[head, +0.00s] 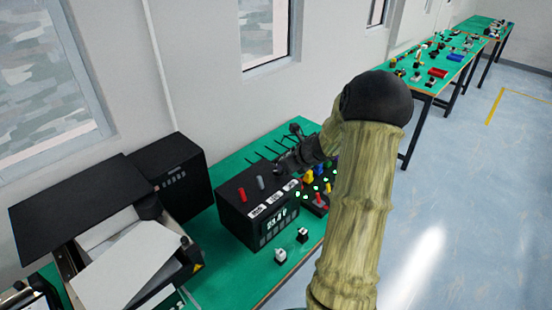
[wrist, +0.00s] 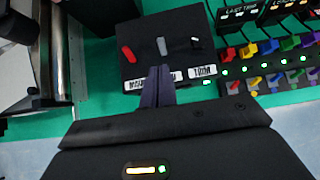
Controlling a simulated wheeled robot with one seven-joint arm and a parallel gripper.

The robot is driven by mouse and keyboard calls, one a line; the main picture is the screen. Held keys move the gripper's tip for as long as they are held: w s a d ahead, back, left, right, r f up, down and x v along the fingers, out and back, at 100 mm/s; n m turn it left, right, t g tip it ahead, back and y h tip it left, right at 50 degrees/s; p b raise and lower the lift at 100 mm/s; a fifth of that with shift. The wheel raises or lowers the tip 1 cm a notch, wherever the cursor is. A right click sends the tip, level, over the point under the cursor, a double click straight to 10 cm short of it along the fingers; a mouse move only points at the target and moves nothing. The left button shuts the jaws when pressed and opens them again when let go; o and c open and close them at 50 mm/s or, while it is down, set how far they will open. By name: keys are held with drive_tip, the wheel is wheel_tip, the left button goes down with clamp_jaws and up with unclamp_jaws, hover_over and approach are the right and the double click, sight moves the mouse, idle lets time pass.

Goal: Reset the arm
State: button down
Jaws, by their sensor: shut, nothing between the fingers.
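My arm (head: 355,210) reaches over the green bench, its thick links covering part of it. My gripper (head: 284,166) is above a black control box (head: 238,222). In the wrist view my gripper (wrist: 158,72) shows dark fingers together, with nothing between them. They point at the box's top (wrist: 145,35), near its labelled edge. The box carries a red lever (wrist: 128,53), a grey lever (wrist: 163,45) and a black lever (wrist: 196,43). Whether the fingertips touch the box I cannot tell.
A board with coloured levers and green lights (wrist: 270,75) is to the right. More cluttered tables (head: 432,82) stand behind on the right.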

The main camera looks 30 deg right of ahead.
drive_tip(key=shift+w, duration=0.1)
drive_tip(key=s+a+f+n+g+b, duration=0.1)
drive_tip(key=s+a+n+g+b, duration=0.45)
drive_tip(key=a+n, duration=0.85)
drive_tip(key=s+a+n+h, duration=0.1)
drive_tip(key=s+a+n, duration=0.4)
drive_tip(key=s+n, duration=0.3)
drive_tip(key=s+a+f+n+h, duration=0.1)
drive_tip(key=s+a+n, duration=0.4)
drive_tip(key=s+n, duration=0.3)
drive_tip(key=n, duration=0.2)
drive_tip(key=shift+n, duration=0.4)
drive_tip(key=shift+w+d+f, duration=0.1)
